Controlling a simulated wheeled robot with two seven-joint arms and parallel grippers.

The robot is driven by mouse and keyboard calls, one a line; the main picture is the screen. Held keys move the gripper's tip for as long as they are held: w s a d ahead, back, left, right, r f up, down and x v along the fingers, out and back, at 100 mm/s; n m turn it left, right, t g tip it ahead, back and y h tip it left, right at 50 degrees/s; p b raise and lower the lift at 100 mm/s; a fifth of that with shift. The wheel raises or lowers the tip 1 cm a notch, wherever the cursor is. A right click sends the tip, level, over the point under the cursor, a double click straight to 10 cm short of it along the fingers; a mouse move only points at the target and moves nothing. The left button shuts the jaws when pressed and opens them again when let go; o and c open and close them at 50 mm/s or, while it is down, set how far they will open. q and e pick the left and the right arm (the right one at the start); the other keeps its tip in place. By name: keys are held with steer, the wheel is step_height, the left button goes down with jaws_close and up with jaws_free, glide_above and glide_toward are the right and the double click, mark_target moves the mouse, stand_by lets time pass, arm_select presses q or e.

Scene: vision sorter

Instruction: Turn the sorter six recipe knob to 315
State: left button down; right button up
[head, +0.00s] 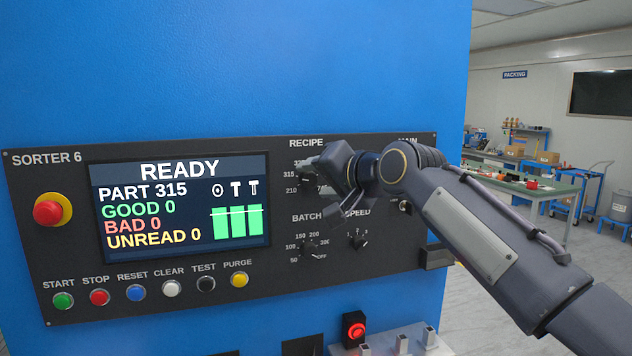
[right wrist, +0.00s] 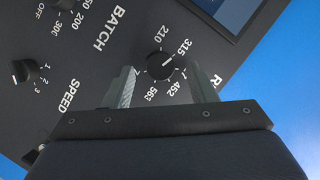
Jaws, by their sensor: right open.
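The black recipe knob (head: 306,180) sits under the RECIPE label on the dark panel of sorter 6, partly hidden by my right gripper (head: 319,174). In the right wrist view the knob (right wrist: 160,67) lies in front of the gap between my open fingers (right wrist: 163,85), with no visible contact. Its white pointer mark is directed toward the 315 label (right wrist: 184,50). The screen (head: 180,205) reads READY and PART 315. My left gripper is not in view.
The batch knob (head: 308,248) and speed knob (head: 357,241) are below the recipe knob. A red and yellow stop button (head: 48,211) and a row of coloured buttons are on the left. The main switch area is partly hidden by my arm.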

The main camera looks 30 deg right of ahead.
steer(key=b+v, duration=0.1)
steer(key=v, duration=0.5)
steer(key=shift+s, duration=0.35)
steer(key=s+a+f+n+g+y, duration=0.1)
steer(key=s+a+f+n+g, duration=0.1)
steer(key=s+f, duration=0.5)
steer(key=s+a+f+n+g+y, duration=0.1)
steer(key=s+a+f+n+g, duration=0.2)
steer(key=f, duration=1.6)
steer(key=s+a+f+n+g, duration=0.3)
steer(key=s+a+f, duration=0.5)
steer(key=s+f, duration=0.3)
step_height(320, 180, down, 3)
steer(key=shift+r+g+y, duration=0.1)
steer(key=shift+g+y, duration=0.3)
steer(key=shift+g, duration=0.4)
